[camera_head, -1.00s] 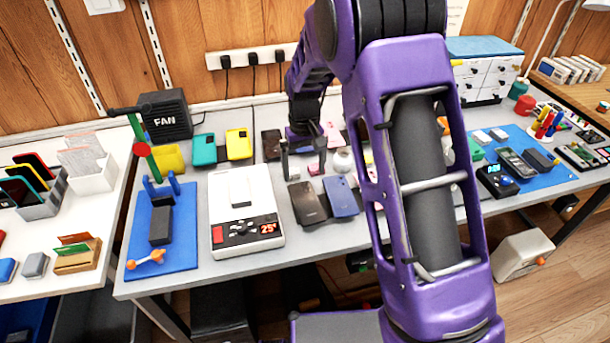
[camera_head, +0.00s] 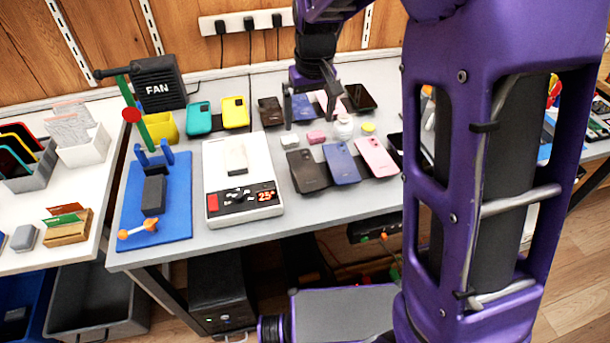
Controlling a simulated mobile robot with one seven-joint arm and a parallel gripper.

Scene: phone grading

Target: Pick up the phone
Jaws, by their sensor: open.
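Several phones lie on the grey workbench, and the frames do not mark which one the task means. In the back row are a dark brown phone (camera_head: 270,111), a blue phone (camera_head: 303,108) and a black phone (camera_head: 361,97); a pink one is partly hidden behind a finger. In the front row are a dark grey phone (camera_head: 306,171), a blue phone (camera_head: 341,163) and a pink phone (camera_head: 377,157). My gripper (camera_head: 310,121) is open and empty, pointing down at the back row around the blue phone. I cannot tell its height above it.
A white heating station (camera_head: 213,161) and a blue mat (camera_head: 182,215) with a clamp stand to the left. A teal phone (camera_head: 199,118), a yellow phone (camera_head: 235,112) and a black fan box (camera_head: 158,82) are behind. A small white bottle (camera_head: 343,128) stands between the rows. My arm hides the bench's right part.

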